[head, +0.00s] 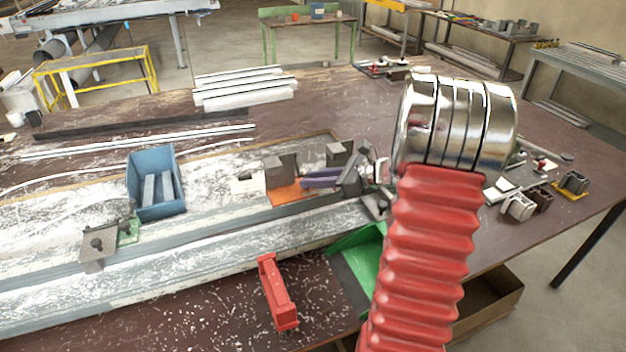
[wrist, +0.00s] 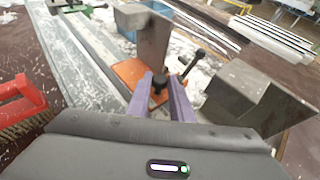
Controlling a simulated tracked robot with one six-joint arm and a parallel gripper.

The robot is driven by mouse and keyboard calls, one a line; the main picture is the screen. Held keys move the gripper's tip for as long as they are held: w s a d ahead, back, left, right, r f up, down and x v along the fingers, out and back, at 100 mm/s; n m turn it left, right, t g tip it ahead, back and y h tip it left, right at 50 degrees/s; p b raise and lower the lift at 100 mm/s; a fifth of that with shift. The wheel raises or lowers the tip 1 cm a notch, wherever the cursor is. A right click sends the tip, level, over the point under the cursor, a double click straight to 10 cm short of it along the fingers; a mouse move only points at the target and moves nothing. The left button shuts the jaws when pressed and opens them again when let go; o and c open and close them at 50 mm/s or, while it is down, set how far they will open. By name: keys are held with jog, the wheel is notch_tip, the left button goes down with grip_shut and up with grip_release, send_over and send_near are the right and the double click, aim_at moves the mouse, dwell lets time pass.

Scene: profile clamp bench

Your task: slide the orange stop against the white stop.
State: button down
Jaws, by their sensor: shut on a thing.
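The orange stop (head: 290,193) has an orange base plate and a grey upright block, and it sits by the rail on the bench. Its orange plate also shows in the wrist view (wrist: 130,74), with the grey upright rising behind my fingertips. My gripper (head: 322,178) has purple fingers and is shut on the dark knob of the orange stop; the fingertips show in the wrist view (wrist: 161,88). The white stop is not clear in the wrist view.
A blue bin (head: 157,203) with grey bars stands farther left. A green-based clamp (head: 128,232) sits on the rail (head: 210,239) at left. A red-handled brush (head: 277,290) lies in front of the rail. Grey blocks (wrist: 245,95) stand close right of my fingers.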

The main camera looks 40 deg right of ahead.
jog(key=shift+d, duration=0.1)
jog(key=shift+s+d, duration=0.2)
jog(key=shift+d, duration=0.6)
jog(key=shift+s+d, duration=0.2)
jog(key=shift+d, duration=0.55)
jog(key=shift+s+d, duration=0.2)
jog(key=shift+d, duration=0.6)
jog(key=c, duration=1.6)
grip_release()
jog(key=v, duration=1.3)
jog(key=shift+s+r, duration=0.15)
jog(key=shift+s, duration=0.25)
jog(key=shift+d, duration=0.1)
